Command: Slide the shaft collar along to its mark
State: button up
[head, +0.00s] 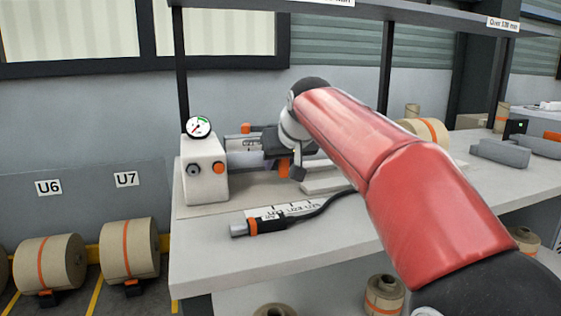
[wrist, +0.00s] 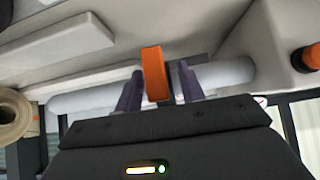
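The shaft (wrist: 85,100) runs across the wrist view as a pale grey bar; a short length also shows in the head view (head: 245,160), beside the white gauge housing (head: 207,168). An orange piece, apparently the shaft collar or its tab (wrist: 155,73), stands at the shaft between my gripper's dark fingers (wrist: 158,85). Gaps show on both sides of it, so the fingers look open around it, not clamped. In the head view the orange piece (head: 284,166) shows below my gripper (head: 276,150). The fingers partly hide the shaft. I cannot clearly make out the mark.
A small orange part (head: 245,128) and a scale-like label (head: 250,144) sit behind the shaft. A black-cabled tool (head: 252,226) and a printed card (head: 280,210) lie on the bench front (head: 215,250). Grey blocks (head: 500,152) lie at right.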

jog(key=v, duration=0.8)
jog(key=shift+f, duration=0.15)
